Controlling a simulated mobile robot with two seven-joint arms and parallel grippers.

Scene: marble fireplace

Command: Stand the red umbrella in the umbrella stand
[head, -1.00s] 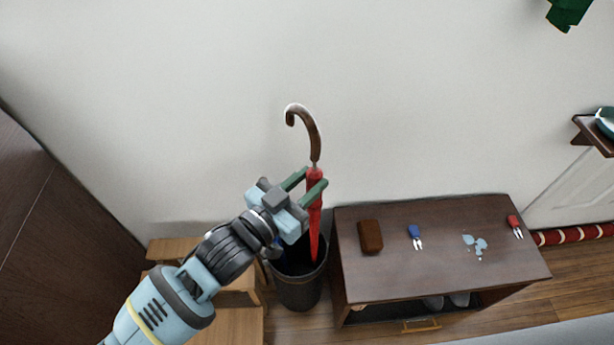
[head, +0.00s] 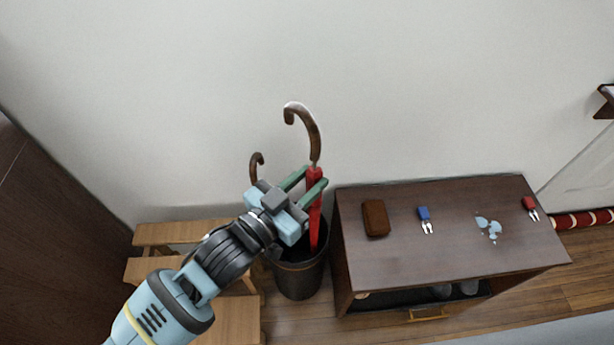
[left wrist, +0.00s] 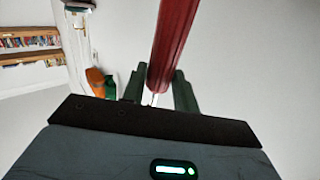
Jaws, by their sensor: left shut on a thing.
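The red umbrella (head: 314,209) is upright, with its brown hooked handle (head: 311,128) on top. My left gripper (head: 318,179) is shut on its red upper part, just below the handle. In the left wrist view the red umbrella (left wrist: 174,45) runs between the green fingers (left wrist: 159,92). The dark umbrella stand (head: 299,277) is on the floor below. The umbrella's lower end passes in front of or into the stand's opening; I cannot tell whether it touches the bottom. My right gripper is not in view.
A second brown hooked handle (head: 256,161) rises behind my left gripper. A wooden step-like piece (head: 175,233) is left of the stand. A dark cabinet (head: 400,255) close on the right carries a brown case (head: 375,218) and blue (head: 424,217) and red (head: 531,206) key-like items.

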